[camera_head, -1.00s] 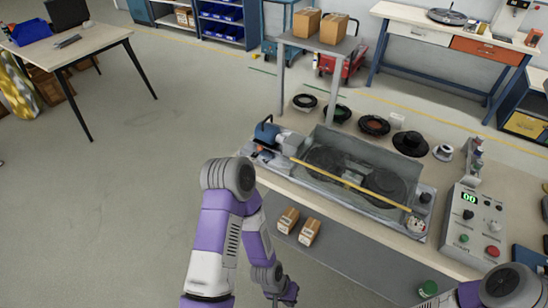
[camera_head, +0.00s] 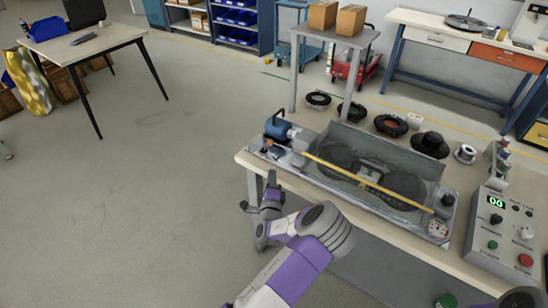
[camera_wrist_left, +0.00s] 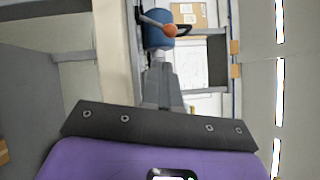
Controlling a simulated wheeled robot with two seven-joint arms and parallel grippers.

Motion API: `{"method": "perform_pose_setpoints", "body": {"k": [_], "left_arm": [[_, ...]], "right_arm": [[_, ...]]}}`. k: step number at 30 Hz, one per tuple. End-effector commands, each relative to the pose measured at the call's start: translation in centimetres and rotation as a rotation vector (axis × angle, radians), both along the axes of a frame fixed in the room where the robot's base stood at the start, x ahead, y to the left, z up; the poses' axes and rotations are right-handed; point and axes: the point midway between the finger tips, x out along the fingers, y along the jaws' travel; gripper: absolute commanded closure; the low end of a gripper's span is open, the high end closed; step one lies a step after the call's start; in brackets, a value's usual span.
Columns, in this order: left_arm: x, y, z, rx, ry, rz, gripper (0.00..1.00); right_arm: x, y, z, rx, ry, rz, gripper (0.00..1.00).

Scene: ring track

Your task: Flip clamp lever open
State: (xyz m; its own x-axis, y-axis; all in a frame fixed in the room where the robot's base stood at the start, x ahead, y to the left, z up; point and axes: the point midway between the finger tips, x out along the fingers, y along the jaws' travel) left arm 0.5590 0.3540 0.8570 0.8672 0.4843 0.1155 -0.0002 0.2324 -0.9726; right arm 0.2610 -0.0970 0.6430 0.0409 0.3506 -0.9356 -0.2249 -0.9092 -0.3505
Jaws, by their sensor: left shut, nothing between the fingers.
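The clamp is a blue and grey unit (camera_head: 277,128) at the left end of the ring track's clear-walled tray. In the head view the lever is small and hard to make out. My left gripper (camera_head: 271,178) is shut and empty, in front of the table's near left edge, below the clamp and apart from it. In the left wrist view its closed fingers (camera_wrist_left: 163,72) point toward the clamp.
The tray (camera_head: 440,190) holds dark discs under a yellow rod (camera_head: 365,181). A control box (camera_head: 503,230) stands at the table's right. Black rings and a black hat-shaped part (camera_head: 430,145) lie behind the tray. The floor left of the table is clear.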

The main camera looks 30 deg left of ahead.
Motion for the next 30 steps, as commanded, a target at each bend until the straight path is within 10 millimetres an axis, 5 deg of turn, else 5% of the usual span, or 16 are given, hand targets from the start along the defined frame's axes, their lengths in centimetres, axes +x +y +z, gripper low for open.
{"method": "perform_pose_setpoints", "body": {"k": [3, 14, 30], "left_arm": [[0.5, -0.4, 1.3, 0.062, -0.024, -0.012, 1.0], [0.8, -0.1, 1.4, 0.059, -0.023, -0.009, 1.0], [7.8, 3.8, 2.6, 0.058, -0.024, -0.009, 1.0]], "right_arm": [[0.0, 0.0, -0.2, 0.0, 0.0, 0.0, 0.41], [0.0, 0.0, -0.2, 0.0, 0.0, 0.0, 0.41], [0.0, 0.0, -1.5, 0.0, 0.0, 0.0, 0.41]]}}
